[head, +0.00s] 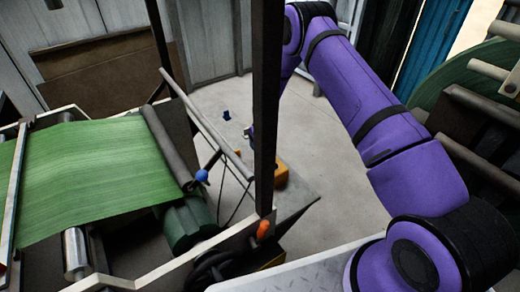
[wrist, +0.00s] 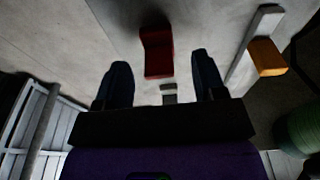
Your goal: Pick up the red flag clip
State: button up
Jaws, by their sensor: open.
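The red flag clip (wrist: 157,52) shows in the wrist view as a dark red block against a pale grey surface. It lies ahead of my gripper (wrist: 161,64), in line with the gap between the two dark blue fingers. The fingers are spread apart with nothing gripped between them. I cannot tell how far the clip is from the fingertips. A small grey piece (wrist: 169,94) shows just below the clip, between the fingers. In the head view I cannot make out the clip, and the black upright post hides most of my gripper.
A black post (head: 266,100) stands close beside my arm. A green woven web (head: 95,170) runs over rollers at left, with a blue knob (head: 202,176) on the frame. An orange block (wrist: 267,57) sits right of the clip. Concrete floor (head: 305,140) is open behind.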

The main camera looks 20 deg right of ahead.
jog(key=shift+w+f, duration=0.15)
jog(key=shift+f, duration=1.1)
jog(key=c, duration=1)
jog(key=shift+r, duration=0.15)
